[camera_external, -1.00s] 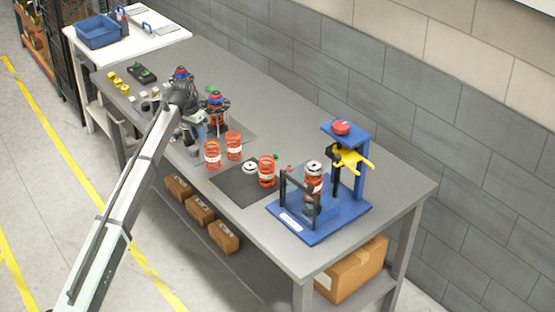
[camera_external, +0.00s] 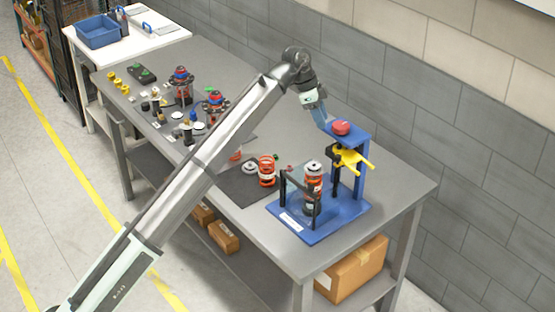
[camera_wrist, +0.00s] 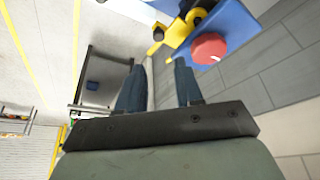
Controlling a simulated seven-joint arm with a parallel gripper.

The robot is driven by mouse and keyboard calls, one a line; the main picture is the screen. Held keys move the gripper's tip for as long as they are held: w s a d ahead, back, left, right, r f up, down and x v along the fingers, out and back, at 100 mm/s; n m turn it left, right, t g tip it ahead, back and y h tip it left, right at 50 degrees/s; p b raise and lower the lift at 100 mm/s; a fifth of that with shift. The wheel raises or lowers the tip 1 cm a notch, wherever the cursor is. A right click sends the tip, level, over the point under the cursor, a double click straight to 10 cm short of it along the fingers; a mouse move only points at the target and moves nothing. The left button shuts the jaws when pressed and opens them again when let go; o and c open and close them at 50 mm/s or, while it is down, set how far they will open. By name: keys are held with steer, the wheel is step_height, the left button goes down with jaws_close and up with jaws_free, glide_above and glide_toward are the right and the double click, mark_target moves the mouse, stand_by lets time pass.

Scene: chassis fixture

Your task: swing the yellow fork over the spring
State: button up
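The blue press fixture (camera_external: 330,222) stands at the near right of the bench. Its yellow fork (camera_external: 353,160) sticks out to the right of the post, below the red knob (camera_external: 341,128). The orange spring (camera_external: 313,182) stands upright on the fixture's base, left of the fork, so the fork is not over it. My gripper (camera_external: 324,122) is just left of and about level with the blue top plate, apart from the fork. In the wrist view, its blue fingers (camera_wrist: 159,85) are open with nothing between them. The fork (camera_wrist: 178,32) and knob (camera_wrist: 209,47) show beyond them; the spring cannot be made out there.
A black-framed clear guard (camera_external: 301,200) stands before the spring. A loose orange spring (camera_external: 267,171) and a white ring (camera_external: 250,167) lie on the dark mat (camera_external: 236,187). Assembled units (camera_external: 215,104) stand farther left. A grey wall is behind the bench.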

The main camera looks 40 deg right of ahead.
mark_target(338, 156)
steer(key=x, duration=1.3)
steer(key=shift+s+d+f, duration=0.15)
steer(key=shift+s+f, duration=0.05)
steer(key=shift+s, duration=0.1)
jaws_close()
